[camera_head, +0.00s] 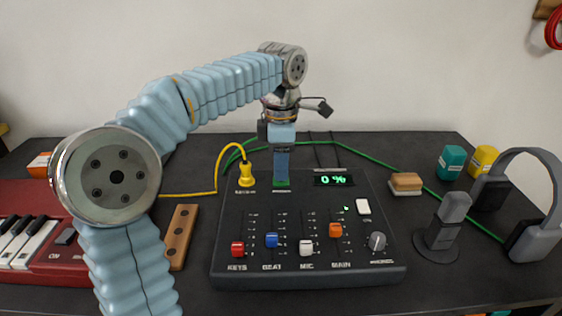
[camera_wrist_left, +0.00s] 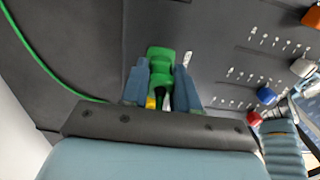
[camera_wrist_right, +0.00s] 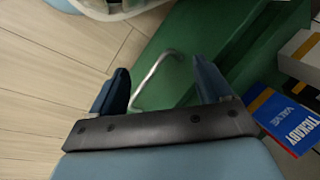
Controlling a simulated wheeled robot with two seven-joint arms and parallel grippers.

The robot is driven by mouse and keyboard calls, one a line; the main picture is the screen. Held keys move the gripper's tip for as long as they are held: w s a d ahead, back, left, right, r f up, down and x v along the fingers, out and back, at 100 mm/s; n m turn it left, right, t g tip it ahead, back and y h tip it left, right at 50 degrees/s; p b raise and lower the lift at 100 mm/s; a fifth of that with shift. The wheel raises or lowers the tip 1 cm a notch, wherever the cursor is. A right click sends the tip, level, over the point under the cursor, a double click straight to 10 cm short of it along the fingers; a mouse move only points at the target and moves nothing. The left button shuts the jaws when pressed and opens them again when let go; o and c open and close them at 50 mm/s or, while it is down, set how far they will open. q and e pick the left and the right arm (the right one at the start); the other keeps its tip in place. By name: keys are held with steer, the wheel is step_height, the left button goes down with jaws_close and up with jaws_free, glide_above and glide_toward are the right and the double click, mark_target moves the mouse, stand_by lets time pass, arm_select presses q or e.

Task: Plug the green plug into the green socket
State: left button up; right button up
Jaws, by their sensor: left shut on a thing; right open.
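My left gripper (camera_head: 282,172) points straight down over the rear of the black mixer (camera_head: 260,215). It is shut on the green plug, which shows between its fingers in the left wrist view (camera_wrist_left: 160,62). In the head view green (camera_head: 281,185) shows right under the fingertips at the panel, where the green socket is hidden or merges with the plug. I cannot tell whether the plug is in the socket. The green cable (camera_head: 390,173) runs behind the mixer. My right gripper (camera_wrist_right: 165,85) is open and empty, off the table.
A yellow plug (camera_head: 246,174) with its yellow cable stands close to the left of my left gripper. A microphone (camera_head: 447,220), headphones (camera_head: 543,232) and a sponge-like block (camera_head: 406,182) are at right. In the right wrist view a metal handle (camera_wrist_right: 150,78) lies beyond the fingers.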

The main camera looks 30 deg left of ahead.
arm_select(q)
steer(key=shift+f+b, duration=0.45)
steer(key=shift+f, duration=0.15)
stand_by(0.4)
steer(key=o, duration=1)
steer(key=shift+o, duration=0.2)
step_height(320, 180, up, 14)
steer(key=p, duration=0.1)
steer(key=shift+f, duration=0.15)
